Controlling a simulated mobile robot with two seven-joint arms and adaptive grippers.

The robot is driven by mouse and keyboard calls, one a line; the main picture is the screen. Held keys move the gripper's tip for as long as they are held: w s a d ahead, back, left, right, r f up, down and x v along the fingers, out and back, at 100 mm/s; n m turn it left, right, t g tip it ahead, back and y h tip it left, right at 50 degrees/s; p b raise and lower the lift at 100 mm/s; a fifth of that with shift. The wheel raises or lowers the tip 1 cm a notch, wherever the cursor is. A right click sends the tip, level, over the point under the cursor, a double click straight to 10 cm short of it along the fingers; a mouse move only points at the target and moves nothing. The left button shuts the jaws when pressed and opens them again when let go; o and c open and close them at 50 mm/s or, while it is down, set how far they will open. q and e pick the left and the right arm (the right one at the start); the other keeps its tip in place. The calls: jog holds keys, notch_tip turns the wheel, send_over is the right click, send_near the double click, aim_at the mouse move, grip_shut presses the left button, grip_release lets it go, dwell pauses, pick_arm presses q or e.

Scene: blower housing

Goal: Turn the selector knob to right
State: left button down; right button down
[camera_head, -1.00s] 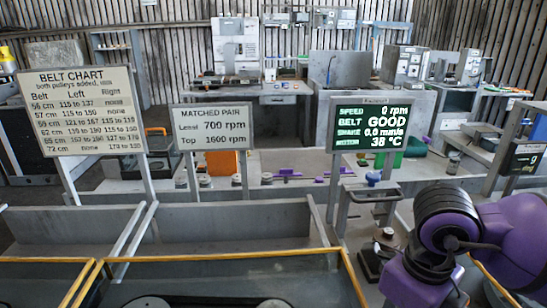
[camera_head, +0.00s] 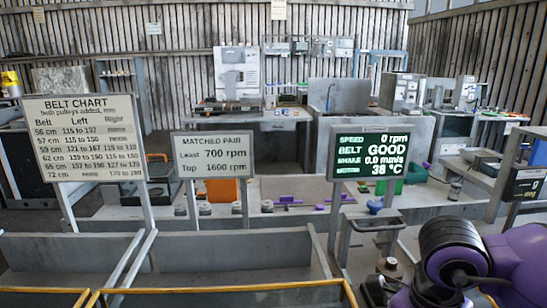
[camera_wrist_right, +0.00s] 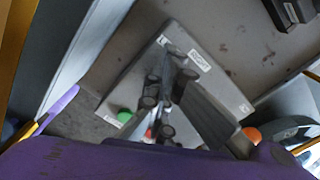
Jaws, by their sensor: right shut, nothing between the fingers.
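The right wrist view shows a pale grey control plate (camera_wrist_right: 228,96), tilted in the picture, with a white label (camera_wrist_right: 199,60) that seems to read RIGHT. A green button (camera_wrist_right: 124,115) is at its lower left, and a small red part (camera_wrist_right: 149,133) shows near my fingers. My right gripper (camera_wrist_right: 174,66) is shut and empty, over the middle of the plate. Its fingers cover the plate's middle; I cannot make out the selector knob or tell whether the fingers touch it. In the head view only my purple right arm shows, at the lower right. My left gripper is out of view.
An orange round part (camera_wrist_right: 252,134) is right of the plate. In the head view a display screen (camera_head: 370,151) reads SPEED 0 rpm and BELT GOOD. A belt chart (camera_head: 86,136) and a matched pair sign (camera_head: 213,156) stand left of it. Yellow-edged guarding (camera_head: 225,287) runs along the front.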

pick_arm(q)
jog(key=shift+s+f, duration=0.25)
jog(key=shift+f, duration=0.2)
pick_arm(e)
jog(key=shift+s+d+f, duration=0.15)
jog(key=shift+s+f, duration=0.05)
jog(key=shift+f, duration=0.4)
jog(key=shift+w+d+b, duration=0.5)
jog(key=shift+d+b, duration=0.1)
jog(key=shift+d, duration=0.05)
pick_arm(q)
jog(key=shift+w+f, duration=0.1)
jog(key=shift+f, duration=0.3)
pick_arm(e)
jog(key=shift+w+d+r, duration=0.15)
jog(key=shift+d, duration=0.05)
jog(key=shift+d+r, duration=0.1)
jog(key=shift+r, duration=0.05)
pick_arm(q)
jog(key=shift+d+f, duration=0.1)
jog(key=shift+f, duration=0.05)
pick_arm(e)
jog(key=shift+w, duration=0.35)
